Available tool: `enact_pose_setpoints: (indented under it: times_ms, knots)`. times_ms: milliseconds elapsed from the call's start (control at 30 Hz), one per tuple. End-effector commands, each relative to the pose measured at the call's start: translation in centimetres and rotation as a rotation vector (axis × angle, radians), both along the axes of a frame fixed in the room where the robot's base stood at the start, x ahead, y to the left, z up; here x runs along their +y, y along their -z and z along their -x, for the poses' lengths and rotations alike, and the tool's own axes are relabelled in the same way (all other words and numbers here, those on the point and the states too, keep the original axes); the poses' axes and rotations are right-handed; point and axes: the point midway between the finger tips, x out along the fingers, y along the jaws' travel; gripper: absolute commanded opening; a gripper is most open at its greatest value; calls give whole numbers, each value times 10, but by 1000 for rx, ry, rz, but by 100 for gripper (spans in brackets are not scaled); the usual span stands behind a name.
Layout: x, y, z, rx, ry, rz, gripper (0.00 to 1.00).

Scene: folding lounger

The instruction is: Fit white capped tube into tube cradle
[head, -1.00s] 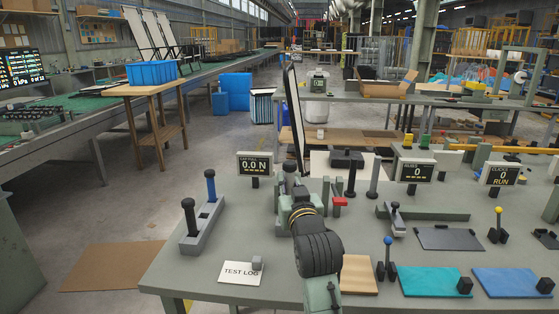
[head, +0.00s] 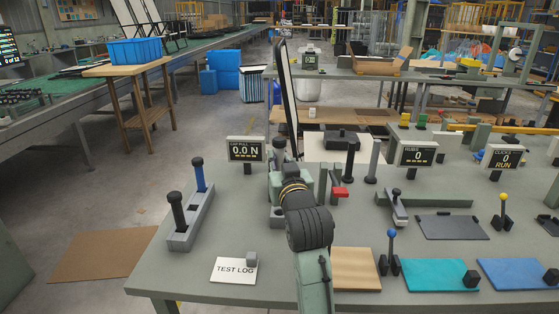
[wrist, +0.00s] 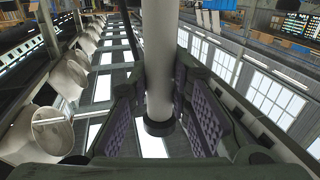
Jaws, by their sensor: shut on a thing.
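A white tube (wrist: 158,50) with a dark cap (wrist: 159,126) at its near end stands between the two finger pads of my gripper (wrist: 160,88) in the wrist view. My gripper is shut on it, and the tube's far end runs out of the top of the frame. In the head view my arm hides the gripper and the tube. The arm reaches over the grey bench, close to a grey fixture with a red lever (head: 341,192). I cannot tell which fixture is the tube cradle.
A tall, dark-edged panel (head: 284,90) stands behind my arm. A grey block (head: 180,238) with black and blue knobbed posts is at left. Bare bench shows around the card.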

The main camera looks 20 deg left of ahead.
Motion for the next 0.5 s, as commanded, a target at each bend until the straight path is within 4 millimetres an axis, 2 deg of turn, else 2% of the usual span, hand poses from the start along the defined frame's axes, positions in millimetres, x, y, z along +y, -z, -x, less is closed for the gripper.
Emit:
enact_pose_setpoints:
  times_ms: [500]
  knots:
    - [0,48,0,1,1,-1,0]
